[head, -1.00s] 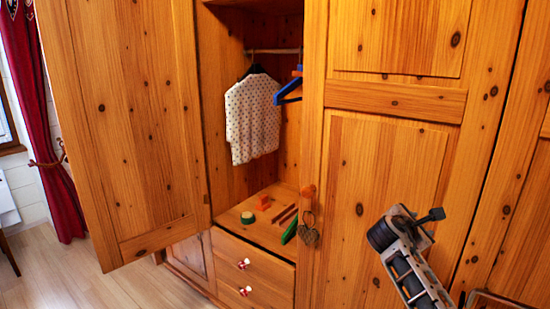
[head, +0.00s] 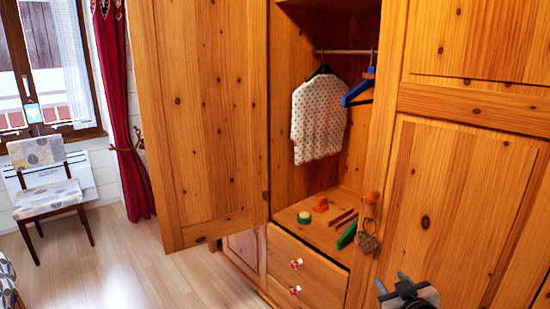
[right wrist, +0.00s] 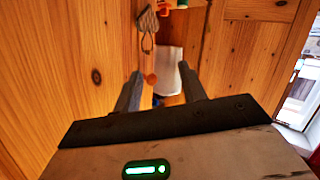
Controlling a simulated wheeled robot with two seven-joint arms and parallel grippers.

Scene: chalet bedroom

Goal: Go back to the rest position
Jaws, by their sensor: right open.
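My right gripper (head: 393,284) is at the bottom right of the head view, in front of the wardrobe's closed right door (head: 455,215). It also shows in the right wrist view (right wrist: 163,84), with its two fingers apart and nothing between them. My left gripper is not in the head view. The wardrobe's left door (head: 205,120) stands open. Inside, a dotted white shirt (head: 319,117) and a blue hanger (head: 358,91) hang from the rail (head: 345,51).
Several small items, among them a green and white round one (head: 304,218), lie on the wardrobe floor. A heart ornament (head: 367,238) hangs from the right door's knob. A chair (head: 48,192) stands by the window at left. The wooden floor (head: 130,260) between is clear.

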